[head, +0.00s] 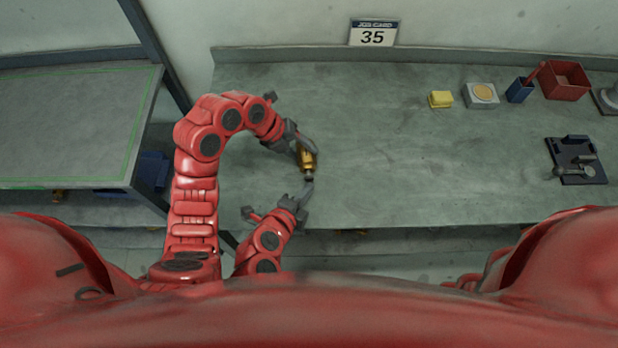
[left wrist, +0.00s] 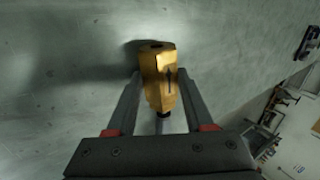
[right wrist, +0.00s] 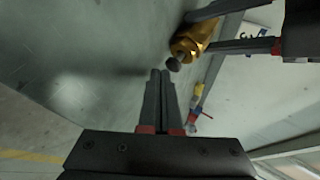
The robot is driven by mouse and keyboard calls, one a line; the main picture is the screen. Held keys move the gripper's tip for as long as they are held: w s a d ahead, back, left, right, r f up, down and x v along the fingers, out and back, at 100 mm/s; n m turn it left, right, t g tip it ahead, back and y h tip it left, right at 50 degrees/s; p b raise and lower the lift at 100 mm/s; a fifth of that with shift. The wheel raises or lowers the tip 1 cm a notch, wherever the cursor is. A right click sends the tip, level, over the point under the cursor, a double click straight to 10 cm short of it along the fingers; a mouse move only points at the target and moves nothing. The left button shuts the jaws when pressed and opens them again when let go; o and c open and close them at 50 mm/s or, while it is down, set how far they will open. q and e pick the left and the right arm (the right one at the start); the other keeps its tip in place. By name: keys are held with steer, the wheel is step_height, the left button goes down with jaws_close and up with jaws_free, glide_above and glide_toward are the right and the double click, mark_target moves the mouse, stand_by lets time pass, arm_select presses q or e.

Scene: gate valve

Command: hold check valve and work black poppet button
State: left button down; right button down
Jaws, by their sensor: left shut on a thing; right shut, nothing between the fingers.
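The check valve (head: 307,158) is a brass-coloured body with a black poppet button (head: 308,178) at its near end. My left gripper (head: 306,149) is shut on the valve and holds it over the bench. In the left wrist view the valve (left wrist: 158,72) sits between the two fingers and shows a dark arrow on its side. My right gripper (head: 309,184) is shut and empty, its tips close to the button. In the right wrist view the tips (right wrist: 160,72) are just beside the black button (right wrist: 173,64); I cannot tell if they touch.
The grey bench (head: 400,150) is clear around the valve. At the right are a yellow block (head: 440,99), a box with a round tan top (head: 481,95), a blue cup (head: 519,90), a red bin (head: 565,81) and a black fixture (head: 576,160). A card reading 35 (head: 373,33) stands at the back.

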steer(key=shift+w+a, duration=0.1)
steer(key=shift+w, duration=0.6)
stand_by(0.5)
stand_by(0.3)
steer(key=shift+s, duration=1.15)
steer(key=shift+s+d, duration=0.2)
steer(key=shift+s, duration=1.05)
steer(key=shift+s+d, duration=0.15)
steer(key=shift+s, duration=1.1)
arm_select(q)
steer(key=shift+c, duration=1)
jaws_free()
arm_select(e)
steer(key=shift+d, duration=0.1)
arm_select(q)
steer(key=shift+f, duration=0.1)
